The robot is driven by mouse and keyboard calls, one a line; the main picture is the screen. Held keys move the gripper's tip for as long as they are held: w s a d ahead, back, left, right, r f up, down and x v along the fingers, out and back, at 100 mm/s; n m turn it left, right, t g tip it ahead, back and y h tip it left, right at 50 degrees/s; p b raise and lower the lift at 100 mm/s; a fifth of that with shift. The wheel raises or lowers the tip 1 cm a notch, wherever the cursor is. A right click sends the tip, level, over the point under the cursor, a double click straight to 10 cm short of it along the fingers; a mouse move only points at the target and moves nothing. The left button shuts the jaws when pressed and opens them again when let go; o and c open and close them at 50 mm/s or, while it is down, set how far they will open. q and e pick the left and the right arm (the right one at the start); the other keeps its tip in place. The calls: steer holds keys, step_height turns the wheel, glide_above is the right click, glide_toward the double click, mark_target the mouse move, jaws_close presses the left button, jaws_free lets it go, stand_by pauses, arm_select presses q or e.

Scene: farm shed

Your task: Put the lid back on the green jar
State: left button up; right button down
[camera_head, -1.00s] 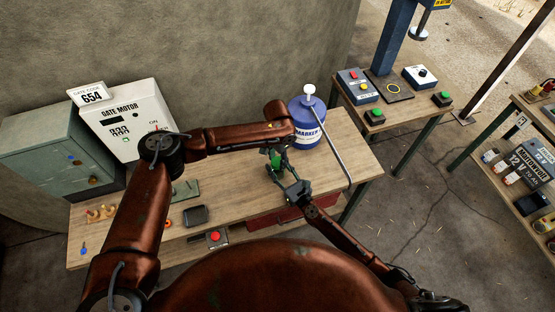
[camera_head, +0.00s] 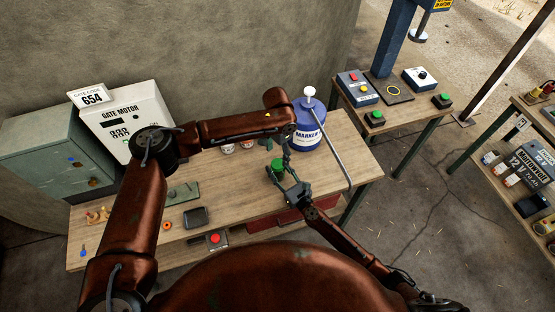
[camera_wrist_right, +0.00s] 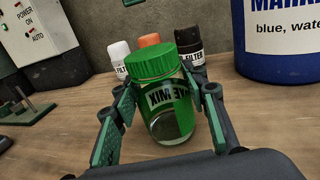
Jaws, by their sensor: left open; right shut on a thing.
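In the head view the jar's green top (camera_head: 277,163) shows just beyond my right gripper (camera_head: 279,176). My left gripper (camera_head: 286,150) is open and empty, close above the jar and apart from the lid. Only a bit of it shows at the top of the right wrist view.
A white bottle (camera_wrist_right: 119,57), an orange-capped one (camera_wrist_right: 149,41) and a dark one (camera_wrist_right: 189,49) stand behind the jar. The blue marker container (camera_head: 307,128) stands to the right. A black tray (camera_head: 195,217) lies left on the table (camera_head: 330,155), with bare wood between.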

arm_select(q)
step_height(320, 180, up, 6)
stand_by(0.4)
arm_select(e)
steer(key=c, duration=1.1)
jaws_free()
steer(key=shift+s, duration=0.1)
steer(key=v, duration=1.2)
steer(key=shift+f, duration=0.1)
